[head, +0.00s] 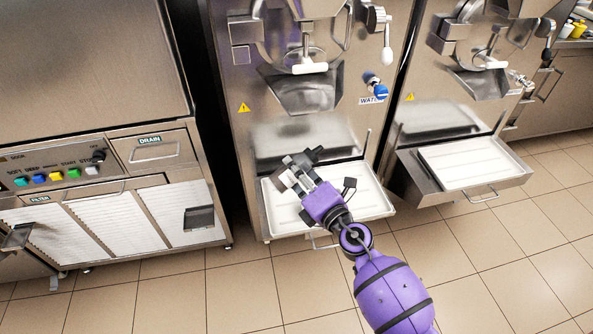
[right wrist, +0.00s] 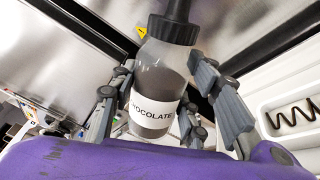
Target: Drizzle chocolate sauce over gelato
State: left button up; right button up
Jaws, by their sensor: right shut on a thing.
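A clear squeeze bottle (right wrist: 157,68) with a black cap and a white label reading "CHOCOLATE" shows in the right wrist view, tilted in the picture. My right gripper (right wrist: 165,105) is shut on it, with fingers on both sides. In the head view my right gripper (head: 298,172) is above the white tray (head: 376,203) of the middle freezer, and the bottle is hard to make out there. In the right wrist view a dark zigzag line of sauce (right wrist: 304,113) lies on a white surface at the right. No distinct gelato shows in the head view. My left gripper is not in view.
The middle freezer (head: 262,75) rises behind the tray, with a spout (head: 305,90) above. A second freezer with a white tray (head: 472,164) stands to the right. A steel machine with coloured buttons (head: 95,170) stands left. Tiled floor is open in front.

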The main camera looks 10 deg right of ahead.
aim_at(297, 162)
jog(key=shift+r, duration=0.15)
jog(key=shift+r+n+p, duration=0.45)
jog(key=shift+r+n, duration=0.1)
jog(key=shift+n, duration=0.35)
jog(key=shift+r+n+p, duration=0.45)
jog(key=shift+r+n, duration=0.15)
jog(key=shift+n, duration=0.5)
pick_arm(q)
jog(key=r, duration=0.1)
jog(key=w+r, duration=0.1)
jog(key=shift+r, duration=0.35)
pick_arm(e)
jog(key=shift+n, duration=0.3)
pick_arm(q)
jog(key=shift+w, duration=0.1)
